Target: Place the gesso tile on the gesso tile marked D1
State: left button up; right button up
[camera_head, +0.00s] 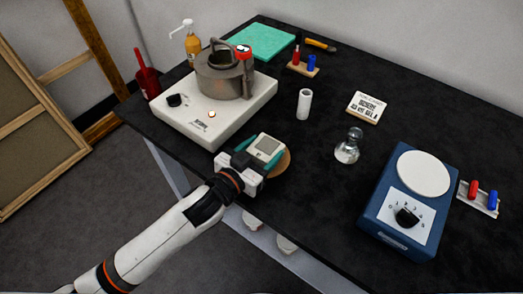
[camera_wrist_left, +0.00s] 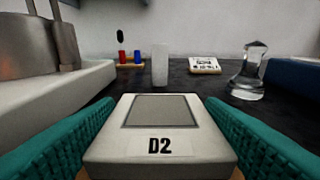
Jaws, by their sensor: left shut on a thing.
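A pale gesso tile with a grey square face (camera_head: 267,148) is between the fingers of my left gripper (camera_head: 254,160), near the table's front edge. In the left wrist view this tile (camera_wrist_left: 160,135) reads D2, and the teal finger pads are on both sides of it. My left gripper is shut on it. A round brown disc (camera_head: 285,163) shows partly from behind and beneath the tile; the gripper and tile hide the rest. I see no tile with a readable D1 mark. My right gripper is not in view.
A white hotplate (camera_head: 222,122) with a metal pot (camera_head: 222,82) stands left of the gripper. A glass stopper (camera_head: 348,147), white cylinder (camera_head: 304,104), printed card (camera_head: 367,106) and blue dial device (camera_head: 408,205) stand rightward. Dark tabletop (camera_head: 325,195) is clear between gripper and blue device.

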pick_arm(q)
jog(key=shift+f, duration=0.15)
jog(key=o, duration=1.1)
jog(key=shift+c, duration=0.2)
jog(key=shift+s, duration=0.1)
jog(key=b+v, duration=0.1)
jog(key=v, duration=0.9)
jog(key=shift+s+a, duration=0.2)
jog(key=shift+a, duration=0.05)
jog(key=shift+s+a+r, duration=0.3)
jog(key=shift+s+a, duration=0.05)
jog(key=shift+s, duration=0.15)
